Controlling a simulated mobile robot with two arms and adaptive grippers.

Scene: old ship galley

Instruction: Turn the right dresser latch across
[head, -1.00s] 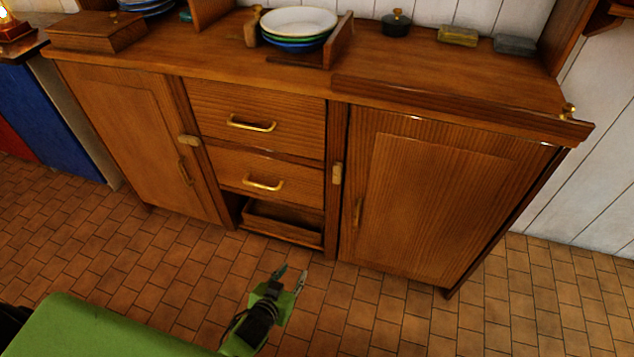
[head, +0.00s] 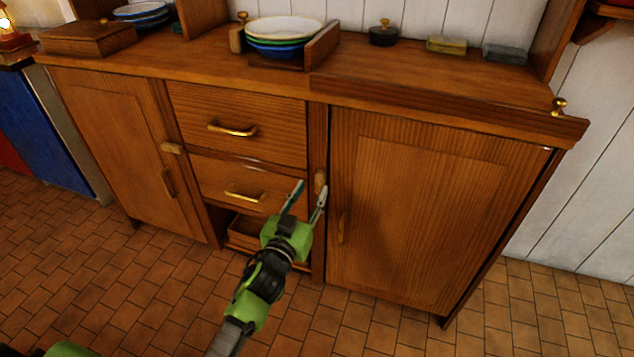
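The right dresser latch (head: 320,182) is a small pale wooden block on the post left of the right cabinet door (head: 430,200). It stands upright, with its long side along the post. My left gripper (head: 309,190) is in front of the dresser, its two fingers apart, with nothing between them that I can make out. Its fingertips show just left of and over the lower edge of the latch; I cannot tell whether they touch it. The left dresser latch (head: 172,148) lies sideways across the left door's edge. My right gripper is not in view.
Two drawers with brass handles (head: 233,130) sit between the doors, above an open shelf with a tray (head: 243,232). Stacked plates (head: 284,27), a dark lidded pot (head: 383,35) and two blocks stand on the dresser top (head: 400,72). The tiled floor in front is clear.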

